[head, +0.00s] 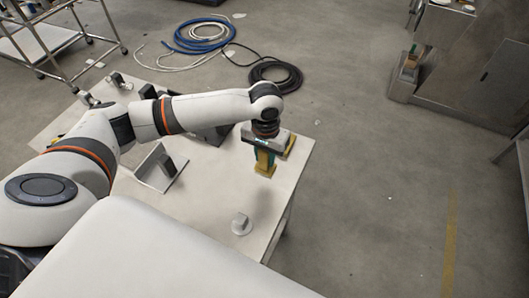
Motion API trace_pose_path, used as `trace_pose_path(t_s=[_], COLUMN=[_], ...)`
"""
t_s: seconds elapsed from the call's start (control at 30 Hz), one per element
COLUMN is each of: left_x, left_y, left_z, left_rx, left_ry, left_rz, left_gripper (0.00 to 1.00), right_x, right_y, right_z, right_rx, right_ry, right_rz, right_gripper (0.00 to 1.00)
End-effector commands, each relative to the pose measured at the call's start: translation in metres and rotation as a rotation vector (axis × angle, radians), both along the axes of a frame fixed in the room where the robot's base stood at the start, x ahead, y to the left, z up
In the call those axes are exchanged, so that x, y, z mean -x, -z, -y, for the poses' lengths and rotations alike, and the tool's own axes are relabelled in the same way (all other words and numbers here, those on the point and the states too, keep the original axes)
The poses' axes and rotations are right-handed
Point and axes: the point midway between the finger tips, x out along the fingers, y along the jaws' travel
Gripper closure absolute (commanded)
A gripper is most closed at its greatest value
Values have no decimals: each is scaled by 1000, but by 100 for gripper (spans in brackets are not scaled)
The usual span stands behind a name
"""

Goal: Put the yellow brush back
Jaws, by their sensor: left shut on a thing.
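My left gripper (266,150) reaches over the right end of the white table (284,180), pointing down. It is shut on the yellow brush (264,168), whose yellow body shows below the fingers with teal-green beside it. I cannot tell whether the brush touches the table. Another yellowish piece (290,146) shows just right of the gripper, partly hidden by it. The place where the brush belongs cannot be made out. My right gripper is not in view.
A small pale knob-like object (241,224) stands near the table's front right edge. A white and dark bracket (160,168) stands left of the gripper. Coiled blue hose (205,35) and black hose (275,78) lie on the floor behind. A grey cabinet (470,85) stands far right.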

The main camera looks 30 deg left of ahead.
Motion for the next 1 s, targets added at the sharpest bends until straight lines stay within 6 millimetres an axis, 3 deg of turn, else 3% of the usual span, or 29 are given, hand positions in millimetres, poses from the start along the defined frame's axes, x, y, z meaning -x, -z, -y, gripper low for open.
trace_pose_path(t_s=[0.13,0.6,1.0], left_x=[1,0,0], left_y=[-2,54,60], left_z=[0,0,0], left_rx=[-1,0,0], left_ry=[-2,-2,0], left_rz=[-2,-1,0], left_gripper=[95,95,95], right_x=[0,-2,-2], right_y=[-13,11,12], right_z=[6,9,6], right_rx=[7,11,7], right_ry=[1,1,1], right_rz=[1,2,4], right_gripper=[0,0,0])
